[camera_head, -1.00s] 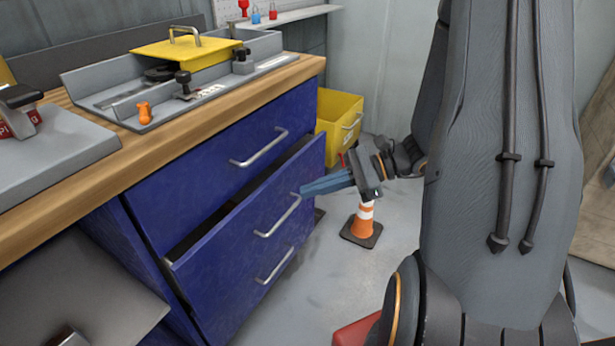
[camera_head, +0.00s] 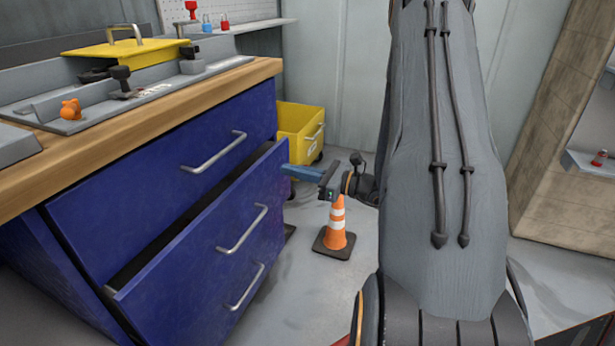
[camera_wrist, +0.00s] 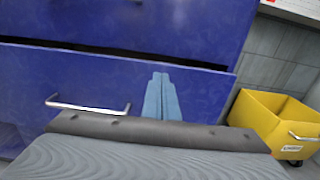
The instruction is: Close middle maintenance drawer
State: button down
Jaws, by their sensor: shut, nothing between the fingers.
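The middle drawer (camera_head: 190,262) of the blue cabinet stands partly open, with a dark gap along its top edge. Its silver bar handle (camera_head: 243,230) faces out, and the handle also shows in the wrist view (camera_wrist: 88,105). My gripper (camera_head: 290,170) has blue fingers, shut and empty, near the drawer front's right end. In the wrist view the fingers (camera_wrist: 161,78) point at the drawer front, to the right of the handle. I cannot tell whether the fingertips touch the front.
An orange and white cone (camera_head: 336,228) stands on the floor below my gripper. A yellow bin (camera_head: 300,130) is behind it by the wall. The wooden worktop (camera_head: 160,110) overhangs the upper drawer (camera_head: 160,190). Grey floor is free in front of the cabinet.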

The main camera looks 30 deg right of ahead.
aim_at(262, 164)
jog(key=x, duration=0.6)
jog(key=shift+b, duration=0.4)
